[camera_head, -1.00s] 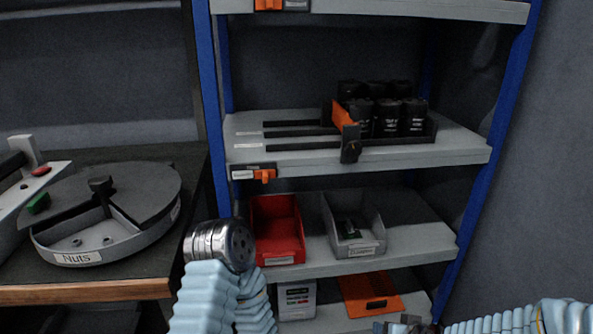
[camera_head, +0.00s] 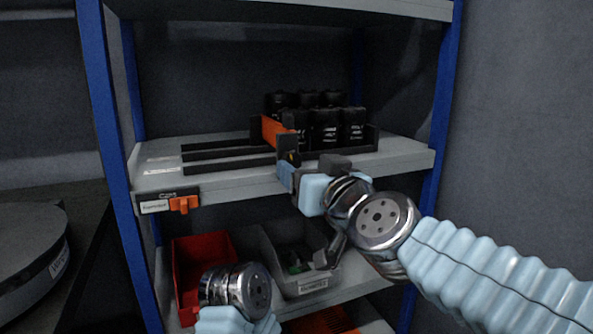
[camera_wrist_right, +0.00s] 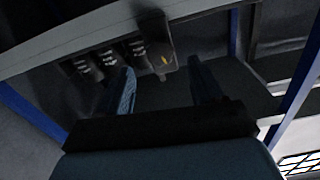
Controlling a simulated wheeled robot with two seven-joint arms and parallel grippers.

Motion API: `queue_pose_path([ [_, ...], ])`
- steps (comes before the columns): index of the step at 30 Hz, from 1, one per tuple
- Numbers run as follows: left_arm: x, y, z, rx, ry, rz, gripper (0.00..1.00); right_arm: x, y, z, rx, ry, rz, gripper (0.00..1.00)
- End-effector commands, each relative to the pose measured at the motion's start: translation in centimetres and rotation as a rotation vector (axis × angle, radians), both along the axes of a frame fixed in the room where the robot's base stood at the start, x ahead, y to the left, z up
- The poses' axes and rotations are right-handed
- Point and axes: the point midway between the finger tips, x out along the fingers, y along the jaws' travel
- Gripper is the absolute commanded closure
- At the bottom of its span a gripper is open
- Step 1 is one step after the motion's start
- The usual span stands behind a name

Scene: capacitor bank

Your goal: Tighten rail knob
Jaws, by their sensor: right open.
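The rail knob (camera_head: 289,148) is a small black block at the front of the orange pusher (camera_head: 275,132) on the middle shelf. In the right wrist view it shows as a dark block with a yellow mark (camera_wrist_right: 164,60). My right gripper (camera_head: 288,172) is at the shelf's front edge, just below and in front of the knob. Its two fingers (camera_wrist_right: 164,84) are spread apart with the knob ahead of the gap, and nothing is seen held. My left arm's silver wrist shows at the bottom, but its jaws do not show.
Several black capacitors (camera_head: 325,126) stand behind the pusher. The shelf (camera_head: 220,182) has an orange-tabbed label at its front left. A red bin (camera_head: 190,250) and a grey bin (camera_head: 320,284) sit on the shelf below. Blue posts frame both sides.

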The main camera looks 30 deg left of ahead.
Motion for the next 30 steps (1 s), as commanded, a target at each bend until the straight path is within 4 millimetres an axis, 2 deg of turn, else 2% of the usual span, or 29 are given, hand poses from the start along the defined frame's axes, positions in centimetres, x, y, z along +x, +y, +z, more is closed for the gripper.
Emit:
queue_pose_path([
  [3,0.0,0.0,-0.2,0.000,-0.001,0.000,0.62,1.6,1.8,-0.1,-0.001,0.001,-0.001,0.34],
  [7,0.0,0.0,0.0,0.000,-0.001,0.000,0.62,2.6,3.0,0.0,-0.001,0.002,-0.001,0.34],
  [19,0.0,0.0,0.0,0.000,-0.001,0.000,0.62,3.1,3.6,0.0,-0.001,0.001,0.000,0.34],
  [30,0.0,0.0,0.0,0.000,-0.001,0.000,0.62,3.1,3.6,0.0,-0.001,0.001,0.000,0.90],
])
